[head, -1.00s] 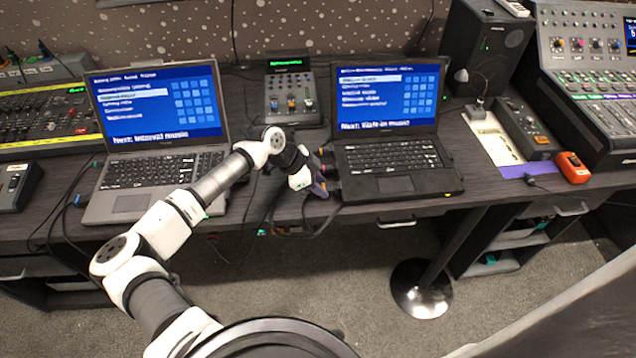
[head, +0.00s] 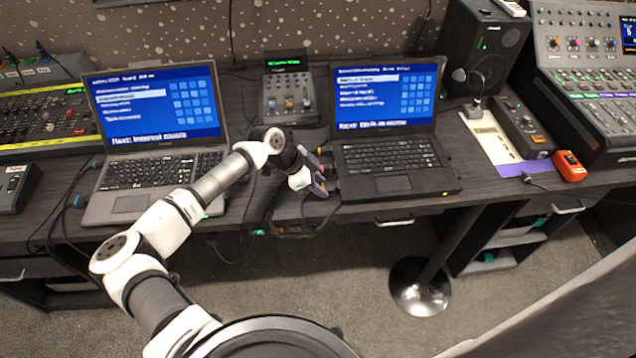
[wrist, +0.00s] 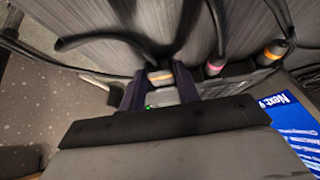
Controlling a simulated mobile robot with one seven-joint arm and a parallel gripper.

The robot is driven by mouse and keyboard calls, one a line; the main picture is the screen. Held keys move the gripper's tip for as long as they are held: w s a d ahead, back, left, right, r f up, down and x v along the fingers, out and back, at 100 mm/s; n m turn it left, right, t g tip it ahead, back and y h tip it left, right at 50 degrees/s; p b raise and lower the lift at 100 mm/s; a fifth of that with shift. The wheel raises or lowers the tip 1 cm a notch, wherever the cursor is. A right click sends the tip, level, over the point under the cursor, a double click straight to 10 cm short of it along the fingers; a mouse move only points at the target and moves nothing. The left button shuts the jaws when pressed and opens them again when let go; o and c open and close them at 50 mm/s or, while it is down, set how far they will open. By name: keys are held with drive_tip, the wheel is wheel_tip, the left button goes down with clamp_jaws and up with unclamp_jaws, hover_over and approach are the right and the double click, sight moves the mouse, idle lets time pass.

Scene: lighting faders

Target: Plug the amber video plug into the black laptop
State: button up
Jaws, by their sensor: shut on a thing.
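The black laptop (head: 395,183) stands open on the desk, its left side facing my gripper (head: 319,184). In the wrist view my gripper (wrist: 160,88) is shut on a dark plug with an amber-orange band (wrist: 159,76), its cable running up and away. This looks like the amber video plug. It lies in line with a pink-banded plug (wrist: 214,69) and another orange-banded plug (wrist: 274,52) along the laptop's side. The fingers and palm hide the held plug's tip and the port, so I cannot tell whether it is in.
A grey laptop (head: 150,190) stands open on the left. A small mixer (head: 290,90) sits behind, between the laptops. Loose dark cables hang at the desk's front edge by my gripper. A speaker (head: 487,48) and a large console (head: 590,80) stand at the right.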

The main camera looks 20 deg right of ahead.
drive_tip(key=shift+s+d, duration=0.1)
drive_tip(key=shift+d, duration=0.1)
drive_tip(key=o, duration=1.1)
drive_tip(key=shift+d, duration=0.1)
